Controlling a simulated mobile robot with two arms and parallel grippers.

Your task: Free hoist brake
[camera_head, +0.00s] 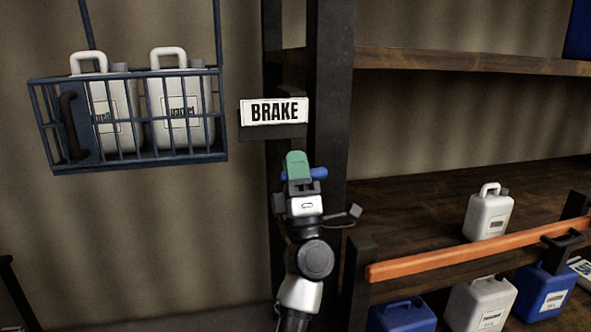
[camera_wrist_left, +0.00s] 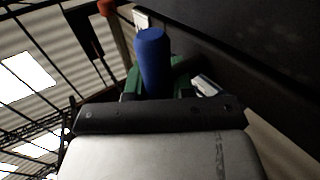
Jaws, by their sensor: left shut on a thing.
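The white BRAKE sign (camera_head: 275,111) is on the dark post. Just below it is a blue handle (camera_head: 319,174), mostly hidden behind my left gripper (camera_head: 299,168). In the left wrist view the blue handle (camera_wrist_left: 152,60) stands up between the green fingers of my left gripper (camera_wrist_left: 155,78), which are shut on it. A hanging blue wire basket (camera_head: 136,158) is at the upper left, with two white jugs (camera_head: 182,112) in it. My right gripper is not in view.
A dark post (camera_head: 330,90) stands right behind my left gripper. To its right are wooden shelves (camera_head: 400,190) with white and blue jugs (camera_head: 489,214) and an orange rail (camera_head: 465,249) across the front. Bare wall lies below the basket.

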